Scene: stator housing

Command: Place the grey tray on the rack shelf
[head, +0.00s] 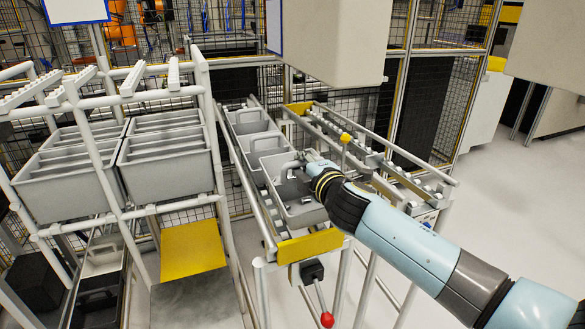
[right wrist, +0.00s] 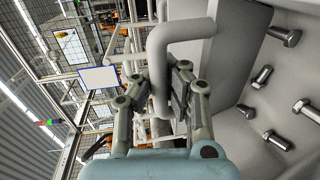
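The grey tray (head: 300,212) sits at the near end of a sloped conveyor, in line behind other grey trays. Several bolts (right wrist: 262,77) lie inside the tray. My left gripper is not in view.
Two further grey trays (head: 247,120) stand behind on the conveyor. A yellow end plate (head: 310,246) and a red-knobbed lever (head: 326,318) are at its near end. A yellow panel (head: 192,250) is low on the rack. Beige boxes hang above; the floor at right is clear.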

